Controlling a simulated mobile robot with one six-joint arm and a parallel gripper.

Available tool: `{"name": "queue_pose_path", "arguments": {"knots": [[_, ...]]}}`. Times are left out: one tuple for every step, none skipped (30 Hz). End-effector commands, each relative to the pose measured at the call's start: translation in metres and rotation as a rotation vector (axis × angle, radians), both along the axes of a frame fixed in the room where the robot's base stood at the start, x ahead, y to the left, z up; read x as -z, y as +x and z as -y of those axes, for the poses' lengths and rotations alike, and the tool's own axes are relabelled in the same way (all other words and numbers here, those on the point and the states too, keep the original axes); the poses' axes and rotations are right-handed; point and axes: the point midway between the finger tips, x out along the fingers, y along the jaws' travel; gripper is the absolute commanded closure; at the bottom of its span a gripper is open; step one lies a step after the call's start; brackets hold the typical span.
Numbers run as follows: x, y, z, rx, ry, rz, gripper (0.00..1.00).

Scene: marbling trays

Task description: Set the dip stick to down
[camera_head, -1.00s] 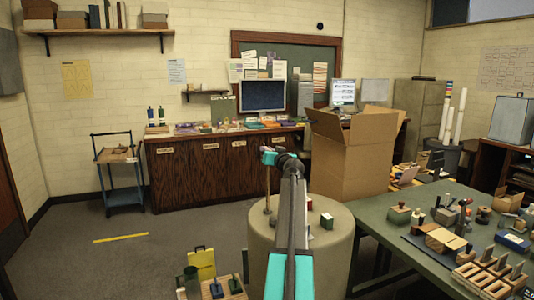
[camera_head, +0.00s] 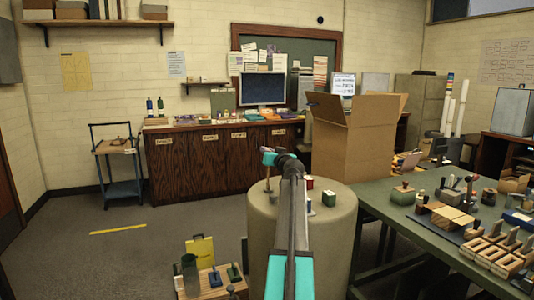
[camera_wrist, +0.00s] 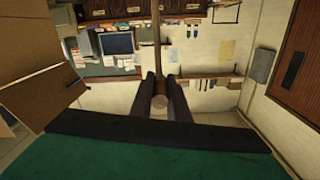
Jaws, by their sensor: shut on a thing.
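My gripper (camera_head: 268,156) is at the end of my outstretched arm, above the left part of a round drum top (camera_head: 285,197). In the wrist view my gripper (camera_wrist: 160,95) has its dark fingers on both sides of the pale round end of a thin rod, which I take for the dip stick (camera_wrist: 156,45). The gripper is shut on it. In the head view the dip stick (camera_head: 267,179) hangs or stands below the gripper, close to upright. Its lower end appears near the drum top; I cannot tell whether it touches.
A small green block (camera_head: 329,198) and a red one (camera_head: 309,183) are on the drum. A large open cardboard box (camera_head: 350,142) stands behind it. The green table (camera_head: 385,212) at right carries several stamps and blocks.

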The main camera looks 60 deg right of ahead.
Motion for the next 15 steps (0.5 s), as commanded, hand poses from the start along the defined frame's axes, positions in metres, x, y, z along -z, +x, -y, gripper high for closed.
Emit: {"name": "queue_pose_path", "arguments": {"knots": [[0.012, 0.002, -0.001, -0.003, 0.001, -0.001, 1.0], [0.015, 0.002, -0.001, -0.003, 0.001, -0.001, 1.0], [0.019, 0.002, -0.001, -0.003, 0.001, -0.001, 1.0], [0.022, 0.002, -0.001, -0.003, 0.001, -0.001, 1.0], [0.025, 0.002, -0.001, -0.003, 0.001, -0.001, 1.0], [0.028, 0.002, -0.001, -0.003, 0.001, -0.001, 1.0], [0.031, 0.002, -0.001, -0.003, 0.001, -0.001, 1.0], [0.033, 0.002, -0.001, -0.003, 0.0, 0.0, 1.0], [0.035, 0.002, -0.001, -0.003, 0.0, 0.0, 1.0], [0.037, 0.002, -0.001, -0.003, 0.0, 0.0, 1.0], [0.039, 0.002, -0.001, -0.003, 0.0, 0.0, 1.0], [0.04, 0.002, -0.001, -0.003, 0.0, 0.0, 1.0], [0.042, 0.002, -0.001, -0.003, 0.0, 0.0, 1.0], [0.042, 0.002, -0.001, -0.003, 0.0, 0.0, 1.0], [0.043, 0.002, -0.001, -0.003, 0.001, 0.0, 1.0]]}}
